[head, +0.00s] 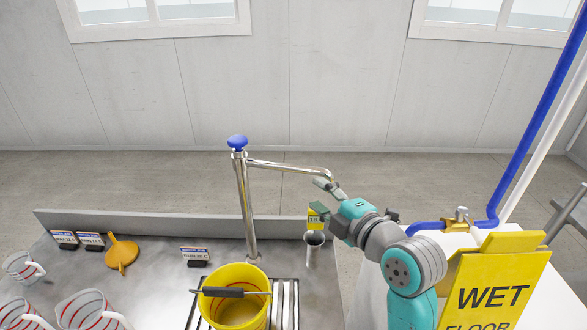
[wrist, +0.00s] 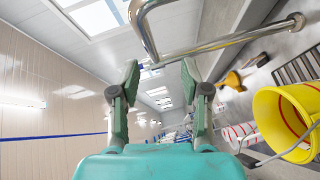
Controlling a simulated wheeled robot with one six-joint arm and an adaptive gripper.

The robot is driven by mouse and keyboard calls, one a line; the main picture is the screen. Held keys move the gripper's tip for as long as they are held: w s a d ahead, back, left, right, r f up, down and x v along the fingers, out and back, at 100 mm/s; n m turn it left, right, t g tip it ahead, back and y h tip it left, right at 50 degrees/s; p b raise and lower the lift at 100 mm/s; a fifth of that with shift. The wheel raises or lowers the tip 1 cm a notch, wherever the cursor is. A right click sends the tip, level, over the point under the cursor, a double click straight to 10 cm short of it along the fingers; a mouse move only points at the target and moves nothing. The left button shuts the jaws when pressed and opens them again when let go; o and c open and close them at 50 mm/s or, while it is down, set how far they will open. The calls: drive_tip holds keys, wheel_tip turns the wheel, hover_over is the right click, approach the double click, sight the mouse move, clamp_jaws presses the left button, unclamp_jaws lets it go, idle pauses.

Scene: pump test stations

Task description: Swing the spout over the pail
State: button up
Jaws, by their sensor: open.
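The chrome spout (head: 285,167) reaches right from the top of a steel post (head: 245,205) with a blue knob, and its end bends down by my gripper (head: 322,198). The yellow pail (head: 236,318) stands on a slatted grate in front of the post, left of the spout's end. The pail (wrist: 265,115) is at the right there.
An orange funnel (head: 122,254), several striped jugs and small signs are at the left. A yellow wet-floor sign (head: 490,290) and blue pipe (head: 525,140) are at the right.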

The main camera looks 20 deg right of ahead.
sight(297, 171)
drive_tip(key=shift+n, duration=0.6)
drive_tip(key=x, duration=0.3)
drive_tip(key=r+x, duration=0.1)
drive_tip(key=x, duration=0.3)
drive_tip(key=r+x, duration=0.1)
drive_tip(key=x, duration=0.3)
drive_tip(key=shift+w, duration=0.2)
clamp_jaws()
